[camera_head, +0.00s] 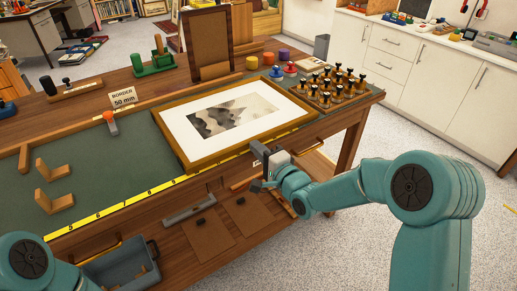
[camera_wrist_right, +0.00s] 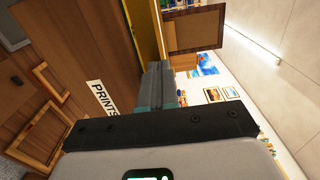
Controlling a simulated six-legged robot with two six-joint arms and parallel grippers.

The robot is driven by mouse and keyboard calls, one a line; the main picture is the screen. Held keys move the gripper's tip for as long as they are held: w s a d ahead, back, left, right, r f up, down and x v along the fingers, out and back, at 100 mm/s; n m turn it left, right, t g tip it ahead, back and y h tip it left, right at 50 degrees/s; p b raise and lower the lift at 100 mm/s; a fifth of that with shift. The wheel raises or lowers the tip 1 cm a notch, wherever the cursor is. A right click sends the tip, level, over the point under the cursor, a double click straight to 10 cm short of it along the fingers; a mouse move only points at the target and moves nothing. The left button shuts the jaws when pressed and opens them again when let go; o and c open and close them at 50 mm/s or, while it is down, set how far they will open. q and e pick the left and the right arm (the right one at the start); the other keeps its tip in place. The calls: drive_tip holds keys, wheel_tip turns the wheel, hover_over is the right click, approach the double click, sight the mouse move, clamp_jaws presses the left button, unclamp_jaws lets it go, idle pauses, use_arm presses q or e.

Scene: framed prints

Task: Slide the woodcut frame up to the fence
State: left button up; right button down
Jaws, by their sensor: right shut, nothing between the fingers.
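The woodcut frame (camera_head: 181,152), a wooden frame with a white mat around a dark grey print, lies flat on the green mat of the bench. A low wooden strip that looks like the fence (camera_head: 75,125) runs along the back of the green mat, partly hidden behind the frame. My right gripper (camera_head: 260,151) is shut and empty at the frame's near edge, right of its middle. I cannot tell whether it touches the frame. Its closed fingers (camera_wrist_right: 158,84) also show in the right wrist view. My left arm shows at the lower left; its gripper is out of view.
A rack of dark-handled tools (camera_head: 335,90) stands right of the frame, with coloured pots (camera_head: 284,55) behind. An upright brown frame (camera_head: 208,45) stands at the back. Two wooden corner pieces (camera_head: 55,187) and an orange-topped peg (camera_head: 110,122) sit left. A yellow ruler (camera_head: 130,202) lines the front.

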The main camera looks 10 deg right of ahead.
sight(238, 149)
drive_tip(key=shift+a, duration=0.1)
drive_tip(key=a+b, duration=0.1)
drive_tip(key=w+a+b, duration=0.1)
drive_tip(key=a, duration=0.1)
drive_tip(key=w+a+b, duration=0.1)
drive_tip(key=a, duration=0.1)
drive_tip(key=shift+w+a+f, duration=0.1)
drive_tip(key=shift+w+f, duration=0.1)
drive_tip(key=shift+w+a+r+b, duration=0.1)
drive_tip(key=shift+a+r+b, duration=0.05)
drive_tip(key=shift+a+b, duration=0.2)
drive_tip(key=shift+r, duration=0.15)
drive_tip(key=shift+a, duration=0.2)
drive_tip(key=shift+w, duration=0.1)
